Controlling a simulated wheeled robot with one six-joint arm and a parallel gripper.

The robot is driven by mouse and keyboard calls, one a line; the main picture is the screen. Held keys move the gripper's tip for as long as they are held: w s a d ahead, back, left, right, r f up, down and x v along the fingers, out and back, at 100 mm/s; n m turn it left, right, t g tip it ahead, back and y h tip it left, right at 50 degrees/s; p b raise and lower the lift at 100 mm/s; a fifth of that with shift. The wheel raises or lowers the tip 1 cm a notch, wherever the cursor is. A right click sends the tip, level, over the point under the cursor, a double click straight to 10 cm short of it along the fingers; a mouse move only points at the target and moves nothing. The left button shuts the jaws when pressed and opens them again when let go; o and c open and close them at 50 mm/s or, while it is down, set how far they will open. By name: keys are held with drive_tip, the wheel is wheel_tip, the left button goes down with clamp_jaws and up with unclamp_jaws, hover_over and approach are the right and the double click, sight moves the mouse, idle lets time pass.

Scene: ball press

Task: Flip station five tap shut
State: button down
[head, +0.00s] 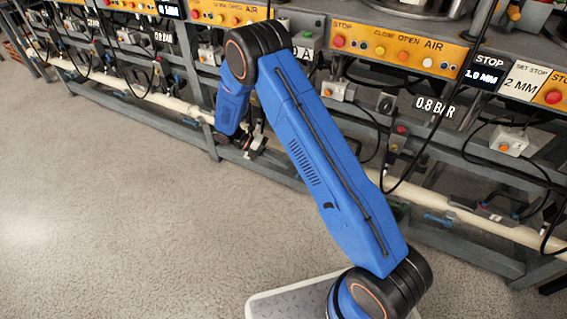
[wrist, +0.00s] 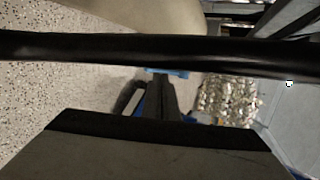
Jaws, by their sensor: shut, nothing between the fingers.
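My gripper (head: 256,145) is low at the front of the press rack, near the pale pipe, partly hidden by my blue arm. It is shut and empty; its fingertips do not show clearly. In the wrist view a small blue piece (wrist: 178,73), perhaps a tap handle, shows just beyond a dark bar, mostly hidden. I cannot tell whether my gripper touches it. Another blue tap handle (head: 440,219) sits on the pipe further right in the head view. No station number is readable, so I cannot tell which tap is station five's.
The pale pipe (head: 500,228) runs low along the rack, with grey frame rails (head: 455,245) beside it. Black cables (head: 425,150) hang before the rack. A dark bar (wrist: 90,47) crosses the wrist view closely. The speckled floor (head: 110,220) at left is clear.

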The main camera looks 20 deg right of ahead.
drive_tip(key=f+v, duration=0.2)
drive_tip(key=v, duration=0.8)
drive_tip(key=shift+w+a, duration=0.45)
drive_tip(key=shift+a, duration=0.1)
drive_tip(key=shift+r, duration=0.1)
